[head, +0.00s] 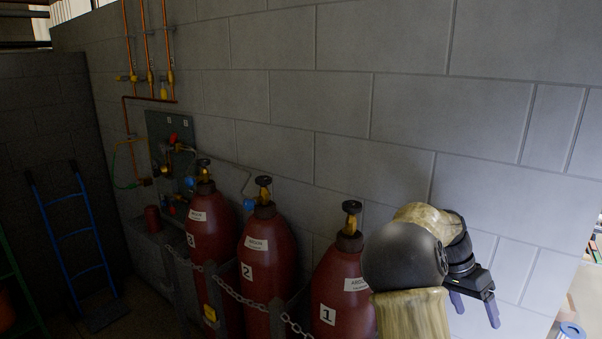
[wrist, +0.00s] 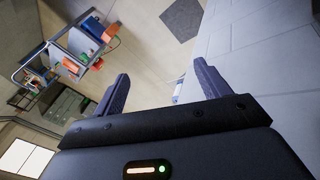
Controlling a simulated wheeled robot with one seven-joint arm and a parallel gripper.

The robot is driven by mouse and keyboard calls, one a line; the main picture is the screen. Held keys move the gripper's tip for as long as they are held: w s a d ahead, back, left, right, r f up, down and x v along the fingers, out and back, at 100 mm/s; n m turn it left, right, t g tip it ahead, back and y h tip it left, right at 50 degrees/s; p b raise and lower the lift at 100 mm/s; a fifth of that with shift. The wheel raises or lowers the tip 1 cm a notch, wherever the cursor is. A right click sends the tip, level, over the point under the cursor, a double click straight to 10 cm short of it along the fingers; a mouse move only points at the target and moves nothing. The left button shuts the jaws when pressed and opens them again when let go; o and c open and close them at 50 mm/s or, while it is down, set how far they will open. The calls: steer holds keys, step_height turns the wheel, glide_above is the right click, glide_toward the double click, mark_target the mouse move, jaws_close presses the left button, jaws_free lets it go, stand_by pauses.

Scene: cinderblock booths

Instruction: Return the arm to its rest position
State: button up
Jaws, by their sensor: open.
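My arm (head: 412,250) is bent at the right of the head view, in front of the block wall. My gripper (head: 473,308) hangs at its end, fingers pointing down. In the wrist view the gripper (wrist: 160,88) has its two fingers spread wide apart. Nothing is between them. The arm hides part of the gas cylinder marked 1.
Dark red gas cylinders marked 1 (head: 342,285), 2 (head: 266,265) and 3 (head: 209,240) stand chained along the grey wall (head: 410,60). A blue hand truck (head: 75,240) leans at the left. A cart with bins (wrist: 75,45) shows in the wrist view.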

steer(key=s+a+f+n+t+y+b, duration=0.2)
steer(key=s+a+f+n, duration=0.4)
steer(key=a, duration=0.5)
steer(key=s+a+f+n+t+y+b, duration=0.2)
steer(key=s+a+f+n+b, duration=0.3)
steer(key=s+a, duration=0.5)
step_height(320, 180, down, 3)
steer(key=shift+a+f+n+t+y, duration=0.15)
steer(key=shift+a+n+t+y, duration=0.15)
steer(key=shift+a+n+t, duration=0.75)
